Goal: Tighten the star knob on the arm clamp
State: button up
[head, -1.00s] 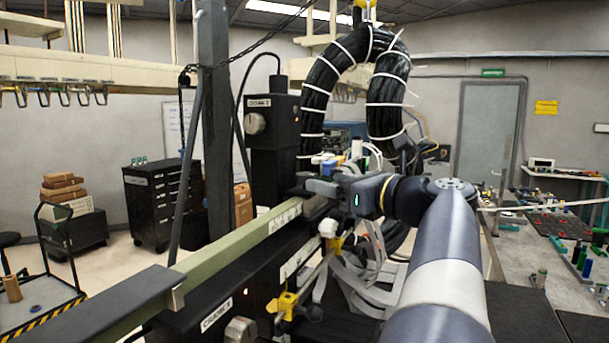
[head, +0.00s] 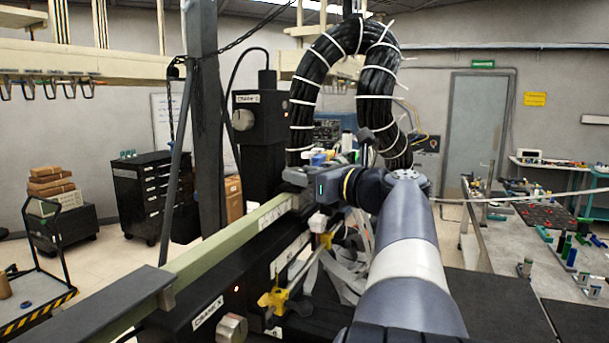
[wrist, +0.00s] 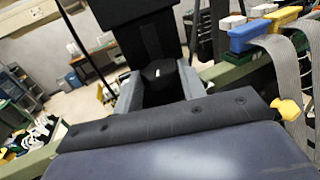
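A yellow clamp-like fitting (head: 277,300) sits on the side of the black beam, low in the middle of the head view. A second small yellow part (head: 327,239) shows below my wrist. I cannot tell which is the arm clamp's star knob. My gripper (head: 297,176) is over the far end of the green rail, partly hidden by my wrist. In the wrist view its two grey fingers (wrist: 160,88) stand apart, with a dark block showing between and behind them; I see nothing clamped. A yellow knob (wrist: 287,108) shows right of the fingers there, apart from them.
The green rail (head: 225,245) and black beam run beside my arm. A looped black cable bundle (head: 305,100) rises behind my gripper. Grey ribbon cables (wrist: 285,75) with coloured connectors are close on the right in the wrist view. A workbench (head: 510,270) lies at right.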

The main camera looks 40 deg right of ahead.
jog(key=c, duration=0.5)
jog(key=shift+a+h, duration=0.1)
jog(key=shift+h, duration=0.2)
jog(key=shift+a+r+m+h+p, duration=0.1)
jog(key=shift+a+m+h+p, duration=0.15)
jog(key=shift+m+h, duration=0.7)
jog(key=shift+a+m+h+p, duration=0.1)
jog(key=shift+m+h+p, duration=0.2)
jog(key=shift+m+h, duration=0.65)
jog(key=shift+a+m+g+h+p, duration=0.15)
jog(key=shift+m+h+p, duration=0.3)
jog(key=shift+h, duration=0.7)
jog(key=shift+a+m+g+h+p, duration=0.1)
jog(key=shift+m+g+h+p, duration=0.15)
jog(key=shift+m+h, duration=0.6)
jog(key=shift+h, duration=0.6)
jog(key=shift+d, duration=0.1)
jog(key=o, duration=1)
